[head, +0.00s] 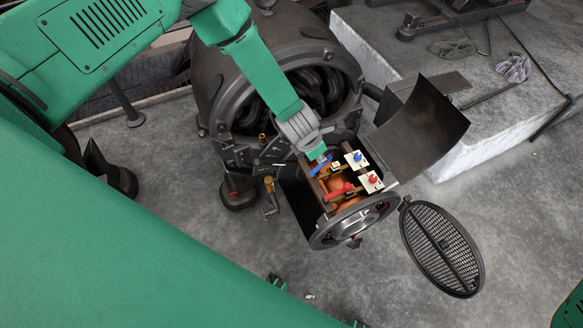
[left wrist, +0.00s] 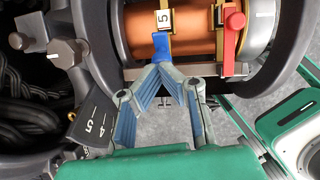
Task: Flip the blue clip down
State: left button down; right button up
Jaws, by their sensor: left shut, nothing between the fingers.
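The blue clip (head: 320,166) is a short blue lever on the open dynamo (head: 320,240). In the left wrist view the blue clip (left wrist: 161,49) hangs off a brass bracket marked 5, in front of a copper-coloured cylinder. My left gripper (head: 319,154) reaches down from above onto the clip's end in the head view. In the left wrist view its fingertips (left wrist: 160,69) meet, shut and empty, right at the clip's near end. I cannot tell whether they touch. The clip's exact tilt is unclear. My right gripper is not in view.
A red clip (head: 338,190) sits beside the blue one. Plates with a blue knob (head: 357,156) and a red knob (head: 373,178) are at its right. A raised curved cover (head: 424,125) and an open grille lid (head: 442,250) flank the dynamo. A large round housing (head: 280,80) stands behind.

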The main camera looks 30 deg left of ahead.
pick_arm(q)
jog(key=shift+w+d, duration=0.1)
jog(key=shift+w, duration=0.05)
jog(key=shift+w+f, duration=0.1)
jog(key=shift+d+r, duration=0.4)
jog(key=shift+d, duration=0.05)
jog(key=shift+r+p, duration=0.35)
jog(key=shift+p, duration=0.15)
jog(key=shift+a+r, duration=0.25)
jog(key=shift+a, duration=0.1)
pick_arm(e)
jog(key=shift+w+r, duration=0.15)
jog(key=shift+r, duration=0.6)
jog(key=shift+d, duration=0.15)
